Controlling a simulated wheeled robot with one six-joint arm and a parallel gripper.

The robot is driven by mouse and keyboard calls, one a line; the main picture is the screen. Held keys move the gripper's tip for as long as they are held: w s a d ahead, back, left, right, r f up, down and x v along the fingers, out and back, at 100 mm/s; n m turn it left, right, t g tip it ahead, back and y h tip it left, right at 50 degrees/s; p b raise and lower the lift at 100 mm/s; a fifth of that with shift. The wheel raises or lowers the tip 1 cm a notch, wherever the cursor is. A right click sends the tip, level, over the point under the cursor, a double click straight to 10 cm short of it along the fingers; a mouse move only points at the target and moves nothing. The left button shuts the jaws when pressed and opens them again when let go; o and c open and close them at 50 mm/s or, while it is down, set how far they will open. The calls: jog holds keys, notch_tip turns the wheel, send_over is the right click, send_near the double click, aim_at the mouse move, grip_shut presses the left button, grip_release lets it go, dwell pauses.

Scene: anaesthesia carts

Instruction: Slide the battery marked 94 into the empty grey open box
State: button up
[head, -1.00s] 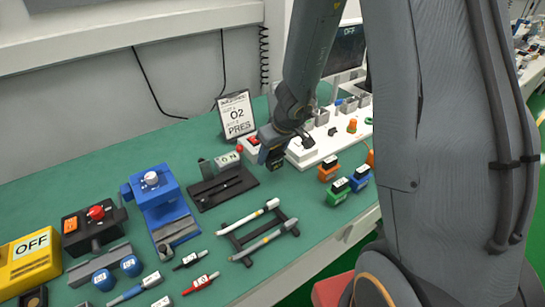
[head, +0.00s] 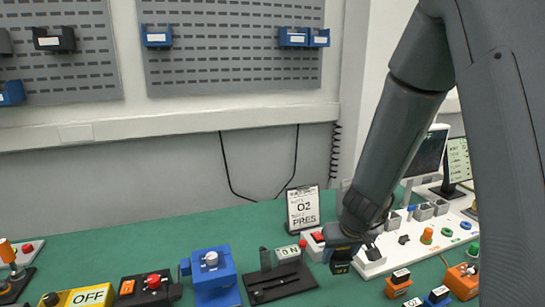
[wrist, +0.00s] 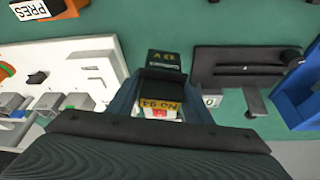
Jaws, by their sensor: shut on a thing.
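My gripper (head: 343,250) is shut on a dark battery (head: 340,267) and holds it over the green bench, beside the left end of a white panel. In the wrist view the battery (wrist: 160,88) sits between the fingers, with a yellow label reading No 94 upside down. A dark piece with yellow lettering shows just beyond it; I cannot tell whether it is part of the battery. Small grey open boxes (head: 423,212) stand on the white panel (head: 375,262), right of my gripper. They also show at the left of the wrist view (wrist: 45,103). I cannot tell which is empty.
A sign reading O2 PRES (head: 303,208) stands behind my gripper. A black fixture (head: 280,282) and a blue device (head: 212,275) are to the left. A monitor (head: 428,155) stands behind the panel. Orange and blue blocks (head: 398,283) lie in front.

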jog(key=shift+s+f+m+b, duration=0.2)
jog(key=shift+f+m+b, duration=0.3)
jog(key=shift+f+b, duration=0.5)
jog(key=shift+f, duration=0.15)
jog(key=shift+s+d, duration=0.1)
